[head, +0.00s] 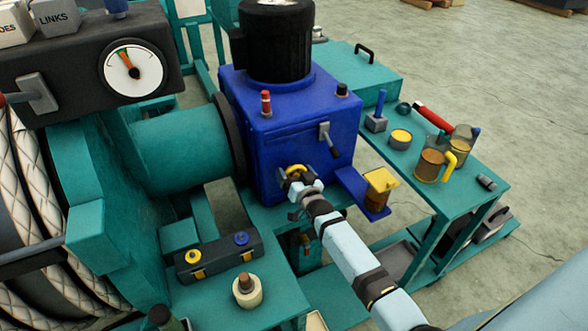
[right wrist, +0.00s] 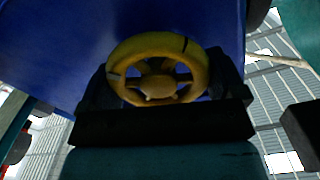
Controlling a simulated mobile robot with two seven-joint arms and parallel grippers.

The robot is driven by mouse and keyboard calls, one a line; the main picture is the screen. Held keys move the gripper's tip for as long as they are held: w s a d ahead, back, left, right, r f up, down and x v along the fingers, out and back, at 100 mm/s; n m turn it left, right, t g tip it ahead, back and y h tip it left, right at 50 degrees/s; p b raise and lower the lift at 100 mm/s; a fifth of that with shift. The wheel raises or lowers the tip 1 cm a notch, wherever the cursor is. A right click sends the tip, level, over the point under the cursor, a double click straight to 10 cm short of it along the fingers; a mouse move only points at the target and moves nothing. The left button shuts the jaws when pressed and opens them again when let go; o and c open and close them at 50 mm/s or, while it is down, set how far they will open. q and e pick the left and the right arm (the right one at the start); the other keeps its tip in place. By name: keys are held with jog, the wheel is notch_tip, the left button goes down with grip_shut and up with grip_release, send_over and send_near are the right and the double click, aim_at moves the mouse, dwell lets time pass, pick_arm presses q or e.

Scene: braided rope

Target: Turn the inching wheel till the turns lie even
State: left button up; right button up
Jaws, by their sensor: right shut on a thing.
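The inching wheel (right wrist: 158,48) is a small yellow spoked handwheel on the front of the blue gearbox (head: 290,140). In the head view the wheel (head: 296,171) is mostly hidden behind my right gripper (head: 303,184). In the right wrist view my right gripper (right wrist: 165,92) has a dark finger on each side of the wheel's rim and is shut on it. A dark mark shows on the rim at the upper right. The braided rope (head: 15,190) lies in pale turns on the drum at the far left, partly cut off by the frame. My left gripper is not in view.
A gauge (head: 134,68) stands at the upper left. A teal cart (head: 450,190) with mugs and tools stands on the right.

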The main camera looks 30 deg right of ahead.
jog(key=m+p, duration=0.1)
jog(key=m, duration=0.1)
jog(key=shift+m, duration=0.4)
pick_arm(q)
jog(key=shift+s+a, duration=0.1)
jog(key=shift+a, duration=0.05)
pick_arm(e)
jog(key=shift+d+f+m, duration=0.1)
jog(key=shift+m, duration=0.5)
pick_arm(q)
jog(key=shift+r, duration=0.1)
pick_arm(e)
jog(key=o, duration=0.6)
jog(key=shift+o, duration=0.2)
jog(key=shift+s, duration=0.6)
pick_arm(q)
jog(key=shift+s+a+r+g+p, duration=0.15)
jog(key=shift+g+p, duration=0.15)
jog(key=shift+p, duration=0.85)
pick_arm(e)
jog(key=s, duration=1.2)
jog(key=shift+s+a, duration=0.35)
jog(key=shift+a, duration=0.05)
